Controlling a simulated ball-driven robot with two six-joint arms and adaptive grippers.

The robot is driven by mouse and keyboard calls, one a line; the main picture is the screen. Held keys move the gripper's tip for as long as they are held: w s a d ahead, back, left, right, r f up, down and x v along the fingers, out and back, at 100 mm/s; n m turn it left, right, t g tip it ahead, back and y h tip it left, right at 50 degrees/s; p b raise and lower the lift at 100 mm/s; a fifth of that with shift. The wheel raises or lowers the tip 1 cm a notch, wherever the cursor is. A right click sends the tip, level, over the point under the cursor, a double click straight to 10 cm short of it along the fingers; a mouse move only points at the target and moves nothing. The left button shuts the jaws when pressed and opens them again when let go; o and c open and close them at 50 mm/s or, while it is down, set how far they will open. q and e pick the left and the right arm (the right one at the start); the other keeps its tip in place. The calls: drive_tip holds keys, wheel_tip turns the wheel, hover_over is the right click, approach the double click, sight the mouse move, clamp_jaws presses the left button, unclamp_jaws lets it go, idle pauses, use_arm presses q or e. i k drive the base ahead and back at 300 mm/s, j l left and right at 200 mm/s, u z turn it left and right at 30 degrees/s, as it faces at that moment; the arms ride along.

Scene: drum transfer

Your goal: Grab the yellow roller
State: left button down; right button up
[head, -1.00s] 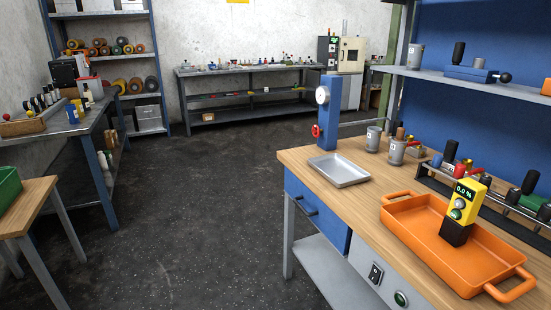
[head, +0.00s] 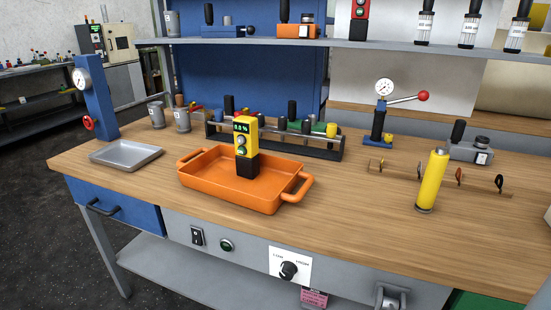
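A yellow roller (head: 432,181), a tall yellow cylinder with a dark base ring and a small top cap, stands upright on the right part of the wooden workbench (head: 340,225) in the head view. Nothing touches it from above. Neither of my grippers shows in the head view.
An orange tray (head: 213,183) with a yellow-black meter (head: 246,147) stands left of the roller. A low wooden rack (head: 440,179) with dark rings lies just behind the roller; a gauge press (head: 379,115) stands farther back. Bare bench top lies between tray and roller.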

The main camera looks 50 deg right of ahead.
sight(439, 158)
drive_tip(key=z, duration=2.55)
